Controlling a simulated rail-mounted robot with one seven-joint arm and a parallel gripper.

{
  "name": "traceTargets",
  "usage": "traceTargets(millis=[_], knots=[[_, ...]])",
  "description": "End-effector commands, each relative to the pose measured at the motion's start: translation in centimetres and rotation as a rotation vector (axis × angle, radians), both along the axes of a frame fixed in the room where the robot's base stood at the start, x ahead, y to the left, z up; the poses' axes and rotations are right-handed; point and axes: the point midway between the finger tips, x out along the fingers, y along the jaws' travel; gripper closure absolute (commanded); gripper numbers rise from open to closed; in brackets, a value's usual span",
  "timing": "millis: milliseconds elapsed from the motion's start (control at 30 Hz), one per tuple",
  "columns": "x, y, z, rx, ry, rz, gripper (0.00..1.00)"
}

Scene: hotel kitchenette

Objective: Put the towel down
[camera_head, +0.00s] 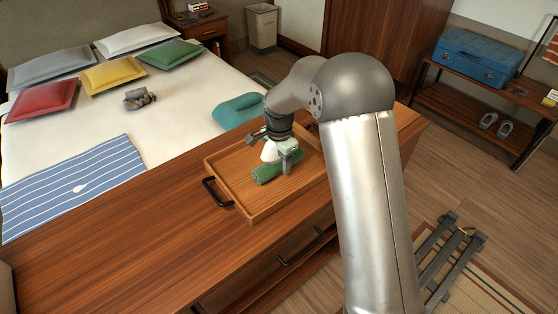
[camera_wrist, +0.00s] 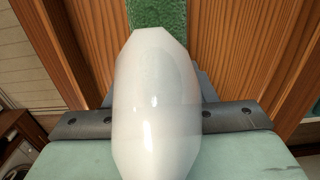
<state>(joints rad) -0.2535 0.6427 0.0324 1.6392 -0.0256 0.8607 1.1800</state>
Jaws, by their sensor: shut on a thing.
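The green rolled towel (camera_head: 267,175) is at the wooden tray (camera_head: 243,206), over its floor near the middle. I cannot tell whether the towel rests fully on the tray floor or hangs just above it. My gripper (camera_head: 286,168) points down and is shut on the towel, near its right end. In the wrist view, one end of the green towel (camera_wrist: 158,14) shows at the top against brown wood. A glossy white rounded part (camera_wrist: 157,100) at the gripper hides the jaws and the rest of the towel there.
The tray has a black handle (camera_head: 217,192) and stands on a long wooden cabinet (camera_head: 110,252). Behind is a bed with coloured cushions (camera_head: 112,73), a teal thing (camera_head: 237,110) and a striped blue cloth (camera_head: 75,185). The cabinet top left of the tray is bare.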

Motion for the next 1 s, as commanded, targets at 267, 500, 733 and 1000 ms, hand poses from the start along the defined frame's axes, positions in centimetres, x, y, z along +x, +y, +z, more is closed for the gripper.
traceTargets(millis=[267,500,733,1000], knots=[[0.0,0.0,-0.5,0.000,-0.002,0.000,0.73],[0.0,0.0,-0.8,0.001,-0.001,0.000,0.28],[0.0,0.0,-0.7,0.001,-0.001,0.000,0.28],[0.0,0.1,2.0,0.002,-0.005,0.000,0.28]])
